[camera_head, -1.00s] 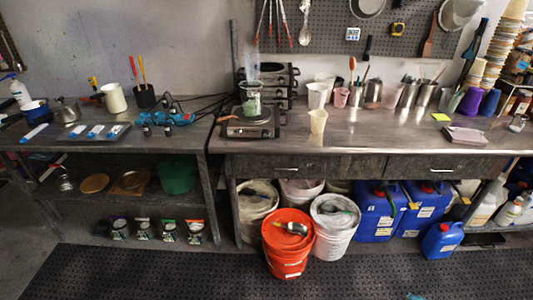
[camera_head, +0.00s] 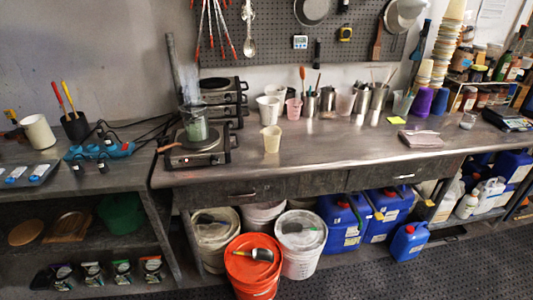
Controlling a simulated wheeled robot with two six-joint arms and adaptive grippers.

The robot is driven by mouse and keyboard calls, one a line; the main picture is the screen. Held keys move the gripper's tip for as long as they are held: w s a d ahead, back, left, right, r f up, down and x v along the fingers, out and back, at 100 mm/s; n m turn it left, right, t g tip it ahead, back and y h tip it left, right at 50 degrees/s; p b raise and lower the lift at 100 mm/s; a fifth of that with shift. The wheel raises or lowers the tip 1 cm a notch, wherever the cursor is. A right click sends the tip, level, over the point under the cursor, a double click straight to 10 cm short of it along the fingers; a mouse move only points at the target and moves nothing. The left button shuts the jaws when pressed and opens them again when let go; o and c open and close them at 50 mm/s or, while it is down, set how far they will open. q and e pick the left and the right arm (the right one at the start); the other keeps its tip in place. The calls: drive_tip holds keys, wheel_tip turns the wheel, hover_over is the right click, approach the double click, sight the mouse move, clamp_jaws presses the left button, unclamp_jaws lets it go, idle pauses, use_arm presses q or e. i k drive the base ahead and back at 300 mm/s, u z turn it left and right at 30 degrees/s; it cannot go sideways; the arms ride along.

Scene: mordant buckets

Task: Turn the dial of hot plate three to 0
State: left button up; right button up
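A hot plate (camera_head: 203,160) stands near the left end of the metal counter, with a steaming glass beaker of green contents (camera_head: 194,124) on it. Behind it, more hot plates (camera_head: 223,97) are stacked. The dials are too small to make out, and I cannot read any number that tells which plate is three. Neither of my grippers is in view.
A cream cup (camera_head: 271,138) stands right of the front hot plate. White cups (camera_head: 268,109) are behind it. Cables and a blue power strip (camera_head: 100,150) lie on the left bench. An orange bucket (camera_head: 253,272) stands on the floor before the counter.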

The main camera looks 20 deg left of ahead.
sight(214, 159)
drive_tip(key=z, duration=0.2)
drive_tip(key=i, duration=1.05)
drive_tip(key=u, duration=0.35)
